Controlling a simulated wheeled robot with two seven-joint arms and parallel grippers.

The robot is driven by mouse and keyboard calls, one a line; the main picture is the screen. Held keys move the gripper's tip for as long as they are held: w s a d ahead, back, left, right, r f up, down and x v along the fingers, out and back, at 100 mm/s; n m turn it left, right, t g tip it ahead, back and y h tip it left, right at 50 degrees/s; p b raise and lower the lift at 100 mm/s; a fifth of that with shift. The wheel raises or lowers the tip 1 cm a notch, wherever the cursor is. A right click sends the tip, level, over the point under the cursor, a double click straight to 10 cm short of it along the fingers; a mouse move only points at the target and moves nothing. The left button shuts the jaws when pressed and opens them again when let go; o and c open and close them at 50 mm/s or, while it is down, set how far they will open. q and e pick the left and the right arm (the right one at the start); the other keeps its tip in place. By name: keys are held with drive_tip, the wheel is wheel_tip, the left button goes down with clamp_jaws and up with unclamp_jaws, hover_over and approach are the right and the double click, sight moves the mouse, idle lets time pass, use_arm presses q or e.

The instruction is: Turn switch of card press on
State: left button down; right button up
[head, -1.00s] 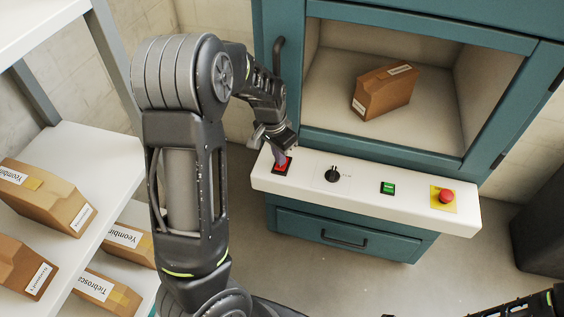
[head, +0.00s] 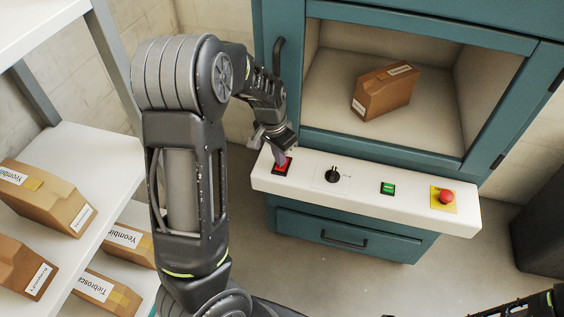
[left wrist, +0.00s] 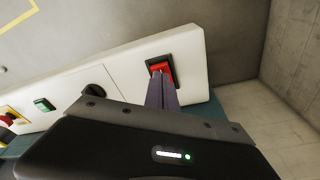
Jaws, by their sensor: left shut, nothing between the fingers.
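The card press (head: 453,150) is a teal cabinet with a white control panel (head: 309,182) along its front. A red rocker switch in a black frame (head: 283,168) sits at the panel's left end; it also shows in the left wrist view (left wrist: 164,69). My left gripper (head: 281,158) is shut and empty. Its fingertips are at the red switch and cover part of it. In the left wrist view the fingers (left wrist: 161,84) reach to the switch's lower part and appear to touch it. My right gripper is not clearly shown; only a dark arm part shows at the bottom right.
The panel also carries a black rotary knob (head: 333,175), a green button (head: 387,188) and a red emergency stop on yellow (head: 446,197). A cardboard box (head: 384,92) lies inside the press. A white shelf (head: 112,160) with several boxes stands at left.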

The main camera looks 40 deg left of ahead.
use_arm(q)
drive_tip(key=shift+f+b, duration=0.7)
drive_tip(key=shift+f, duration=0.2)
idle(0.9)
drive_tip(key=shift+r, duration=0.1)
drive_tip(key=shift+r+p, duration=2.8)
drive_tip(key=shift+r, duration=0.65)
